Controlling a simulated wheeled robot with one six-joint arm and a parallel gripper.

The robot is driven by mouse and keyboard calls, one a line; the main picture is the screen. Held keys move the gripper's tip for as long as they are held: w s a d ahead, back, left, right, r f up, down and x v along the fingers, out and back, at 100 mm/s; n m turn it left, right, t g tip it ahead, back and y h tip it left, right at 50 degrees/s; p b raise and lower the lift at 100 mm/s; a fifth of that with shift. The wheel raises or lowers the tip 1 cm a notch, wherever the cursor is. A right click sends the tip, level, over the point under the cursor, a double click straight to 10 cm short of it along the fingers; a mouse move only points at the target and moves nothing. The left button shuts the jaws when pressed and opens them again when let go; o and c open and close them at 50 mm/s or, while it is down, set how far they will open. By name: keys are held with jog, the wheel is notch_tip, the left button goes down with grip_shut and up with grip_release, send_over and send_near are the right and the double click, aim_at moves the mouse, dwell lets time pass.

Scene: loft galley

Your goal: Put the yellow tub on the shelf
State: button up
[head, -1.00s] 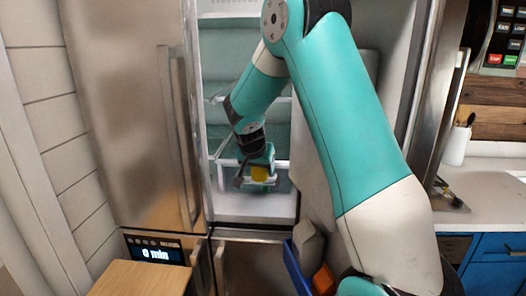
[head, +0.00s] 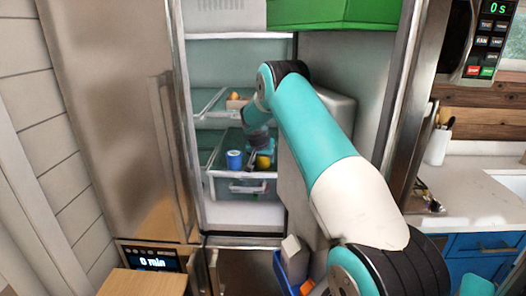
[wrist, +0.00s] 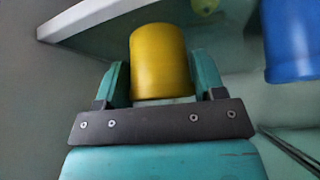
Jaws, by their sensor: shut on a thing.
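The yellow tub (head: 263,162) is between the fingers of my gripper (head: 258,158) inside the open fridge. In the wrist view the tub (wrist: 160,62) stands upright between the two teal fingers of my gripper (wrist: 160,85), which is shut on it. In the head view it shows low in the fridge, at the clear drawer (head: 248,187), to the right of a blue tub. Whether it touches the drawer's floor cannot be told. A fridge shelf (head: 212,121) shows above and left of the gripper.
The blue tub (head: 234,160) is close by on the left; it also shows in the wrist view (wrist: 292,40). A small orange-brown thing (head: 236,97) sits higher in the fridge. The steel door (head: 115,120) is left. A wooden top (head: 140,283) is at front left.

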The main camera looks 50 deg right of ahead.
jog(key=shift+a, duration=0.15)
jog(key=shift+f, duration=0.1)
jog(key=o, duration=1)
jog(key=b+v, duration=0.3)
jog(key=v, duration=0.2)
jog(key=s+a+b, duration=0.6)
jog(key=a, duration=0.4)
jog(key=shift+a+b, duration=0.25)
jog(key=shift+b, duration=0.1)
